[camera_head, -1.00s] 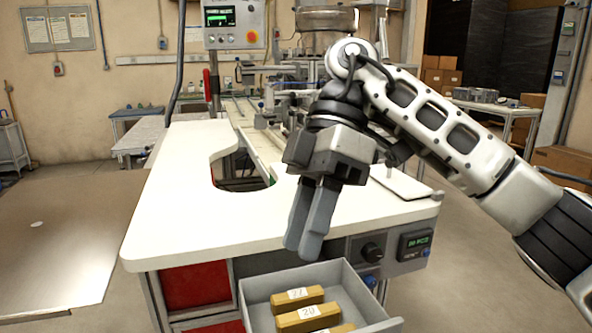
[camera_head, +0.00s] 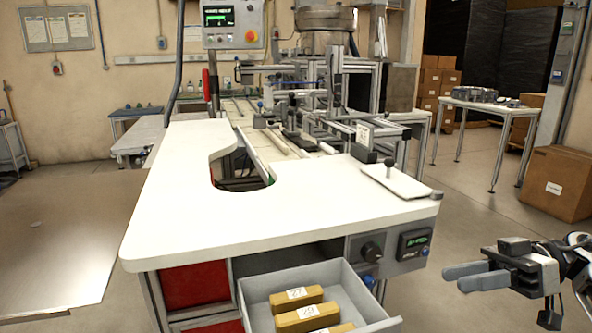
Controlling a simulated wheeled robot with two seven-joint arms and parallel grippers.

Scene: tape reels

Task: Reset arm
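My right gripper (camera_head: 468,277) is at the lower right of the head view, to the right of the open drawer and clear of the table. Its two grey fingers point left with a narrow gap between them, and nothing is held in them. The open drawer (camera_head: 376,312) under the table holds several yellow-brown blocks (camera_head: 297,293) with number labels. My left gripper is not in view.
The white worktop (camera_head: 200,215) with a rounded cutout is bare except for a tablet-like plate (camera_head: 395,180) at its right corner. A machine with a control panel (camera_head: 233,24) stands behind. A cardboard box (camera_head: 558,184) sits on the floor at right.

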